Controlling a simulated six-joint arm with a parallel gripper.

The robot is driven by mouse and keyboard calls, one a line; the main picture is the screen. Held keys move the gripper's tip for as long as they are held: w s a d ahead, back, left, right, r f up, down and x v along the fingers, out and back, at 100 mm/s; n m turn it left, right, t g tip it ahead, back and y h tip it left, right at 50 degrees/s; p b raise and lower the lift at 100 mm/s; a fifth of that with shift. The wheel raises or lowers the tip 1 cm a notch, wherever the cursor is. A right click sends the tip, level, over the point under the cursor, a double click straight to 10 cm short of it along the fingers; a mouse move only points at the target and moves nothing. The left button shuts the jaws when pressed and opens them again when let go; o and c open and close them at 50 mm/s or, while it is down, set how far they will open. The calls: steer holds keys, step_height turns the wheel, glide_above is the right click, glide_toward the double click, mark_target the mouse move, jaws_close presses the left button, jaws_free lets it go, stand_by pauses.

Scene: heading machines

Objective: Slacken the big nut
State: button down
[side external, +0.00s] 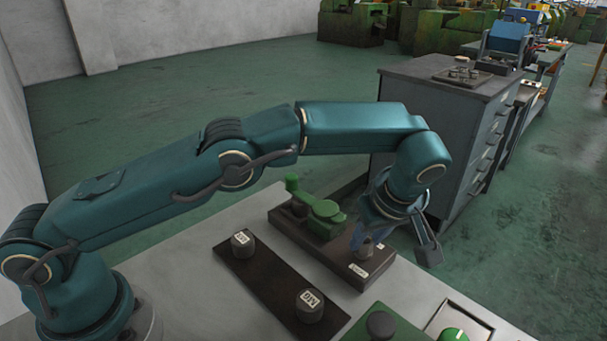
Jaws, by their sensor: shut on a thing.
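My gripper (372,228) is low at the right-hand end of a dark block (318,255) and points down. It is shut on a small grey-brown piece (366,249) standing on that block. The fingers partly hide the piece, so its shape is unclear and I cannot tell whether it is the big nut. Two dark round pieces with white labels, one at the back (242,244) and one at the front (310,306), stand apart on a dark plate (272,282). They are clear of my gripper.
A green fixture (322,215) with a raised knob stands on the block, left of my gripper. A green base with a dark knob (380,325) and a green dial (454,335) are at the front edge. A grey drawer cabinet (430,130) stands behind.

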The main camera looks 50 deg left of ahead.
mark_target(367, 244)
steer(key=c, duration=0.6)
jaws_free()
steer(key=shift+r, duration=0.15)
steer(key=shift+r, duration=1.55)
steer(key=shift+a+r, duration=0.1)
steer(key=shift+r, duration=0.3)
steer(key=s+a+r, duration=0.1)
steer(key=a+r, duration=0.5)
steer(key=a, duration=0.5)
steer(key=shift+s+a+r, duration=0.2)
steer(key=shift+s+r, duration=0.1)
steer(key=shift+r, duration=0.1)
